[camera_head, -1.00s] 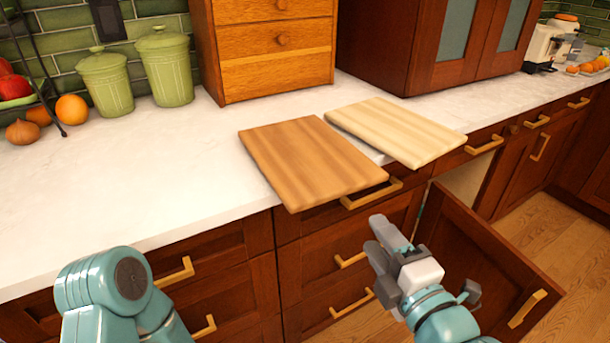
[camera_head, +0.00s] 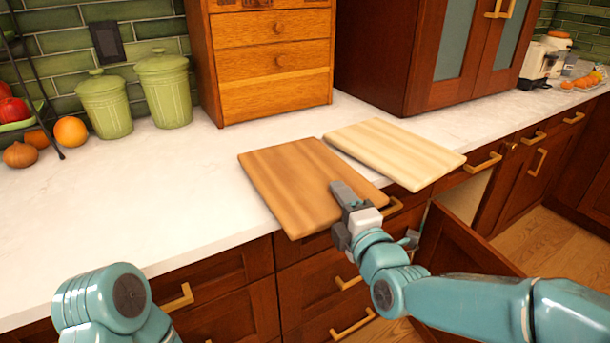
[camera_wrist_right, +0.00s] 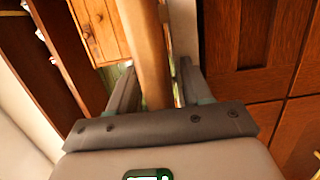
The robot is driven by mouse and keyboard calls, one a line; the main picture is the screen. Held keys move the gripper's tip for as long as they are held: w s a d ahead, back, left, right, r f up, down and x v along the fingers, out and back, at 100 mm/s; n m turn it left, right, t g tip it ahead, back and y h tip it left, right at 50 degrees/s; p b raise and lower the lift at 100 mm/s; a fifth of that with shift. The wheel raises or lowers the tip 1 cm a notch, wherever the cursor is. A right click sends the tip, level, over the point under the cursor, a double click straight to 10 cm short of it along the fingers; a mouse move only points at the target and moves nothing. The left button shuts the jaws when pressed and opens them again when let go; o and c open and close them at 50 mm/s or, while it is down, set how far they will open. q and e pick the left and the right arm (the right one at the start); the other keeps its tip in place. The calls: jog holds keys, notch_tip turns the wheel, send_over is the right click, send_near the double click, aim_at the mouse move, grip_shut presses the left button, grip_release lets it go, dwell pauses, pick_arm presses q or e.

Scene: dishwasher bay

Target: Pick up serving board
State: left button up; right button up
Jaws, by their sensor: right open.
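A brown serving board (camera_head: 295,175) lies on the white counter, its front corner jutting past the counter edge. A paler striped board (camera_head: 395,150) lies beside it on the right. My right gripper (camera_head: 345,192) is at the front right edge of the brown board, one finger showing over its top. In the right wrist view the board's edge (camera_wrist_right: 146,45) stands between the two open fingers, with a gap seen on the right side. Whether either finger touches it I cannot tell. Of my left arm only links show at lower left; its gripper is not in view.
Two green canisters (camera_head: 165,90) and an orange (camera_head: 71,131) stand at the back left. A wooden drawer box (camera_head: 275,60) stands behind the boards. An open cabinet door (camera_head: 460,245) is below right. The counter left of the boards is clear.

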jog(key=shift+w+a, duration=0.15)
jog(key=shift+w, duration=0.1)
grip_shut()
jog(key=shift+r, duration=0.15)
